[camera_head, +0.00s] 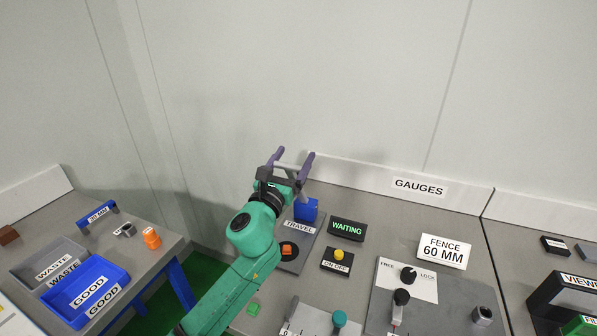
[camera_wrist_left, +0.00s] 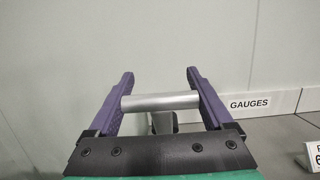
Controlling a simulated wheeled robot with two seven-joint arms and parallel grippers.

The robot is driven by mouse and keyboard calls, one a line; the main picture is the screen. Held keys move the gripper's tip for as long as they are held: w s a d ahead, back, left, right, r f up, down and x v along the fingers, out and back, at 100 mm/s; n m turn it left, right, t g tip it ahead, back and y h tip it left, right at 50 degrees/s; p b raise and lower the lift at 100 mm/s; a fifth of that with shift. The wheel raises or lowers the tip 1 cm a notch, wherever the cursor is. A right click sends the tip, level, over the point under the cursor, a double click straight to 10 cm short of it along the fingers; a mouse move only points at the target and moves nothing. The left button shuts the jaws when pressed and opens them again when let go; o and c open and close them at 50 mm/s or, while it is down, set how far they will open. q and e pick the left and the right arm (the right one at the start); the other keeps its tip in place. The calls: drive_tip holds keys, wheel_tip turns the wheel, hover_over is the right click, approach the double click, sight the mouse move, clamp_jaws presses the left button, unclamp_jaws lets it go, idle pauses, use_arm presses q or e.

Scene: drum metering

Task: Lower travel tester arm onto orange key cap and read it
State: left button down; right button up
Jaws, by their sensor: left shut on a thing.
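The travel tester is a grey plate labelled TRAVEL (camera_head: 299,226) with a blue block (camera_head: 306,210) at its back. An orange key cap (camera_head: 287,250) sits on a dark seat near the plate's front, partly beside my green arm. My left gripper (camera_head: 292,160) is raised above the back of the tester. Its purple fingers are shut on a silver bar, seen crosswise between them in the left wrist view (camera_wrist_left: 160,102). A grey metal piece (camera_wrist_left: 163,122) runs down behind the bar. The tester arm appears raised, apart from the cap. My right gripper is out of view.
A display reading WAITING (camera_head: 347,229) and a yellow ON OFF button (camera_head: 339,254) stand right of the tester. Further right are a FENCE 60 MM sign (camera_head: 444,251) and a plate with knobs (camera_head: 430,300). A low GAUGES wall (camera_head: 390,190) runs behind.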

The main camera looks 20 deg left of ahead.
sight(290, 173)
use_arm(q)
drive_tip(key=shift+t, duration=0.9)
drive_tip(key=s+f+b, duration=0.1)
drive_tip(key=s+b, duration=0.1)
drive_tip(key=b, duration=0.1)
drive_tip(key=s+f+b, duration=0.2)
drive_tip(key=shift+s+a+f+b, duration=0.1)
drive_tip(key=shift+f+b, duration=0.1)
drive_tip(key=shift+b, duration=0.2)
drive_tip(key=shift+s+a+f+b, duration=0.15)
drive_tip(key=shift+s+f+b, duration=0.6)
drive_tip(key=shift+s, duration=0.3)
drive_tip(key=shift+s+f, duration=0.35)
drive_tip(key=shift+s, duration=0.15)
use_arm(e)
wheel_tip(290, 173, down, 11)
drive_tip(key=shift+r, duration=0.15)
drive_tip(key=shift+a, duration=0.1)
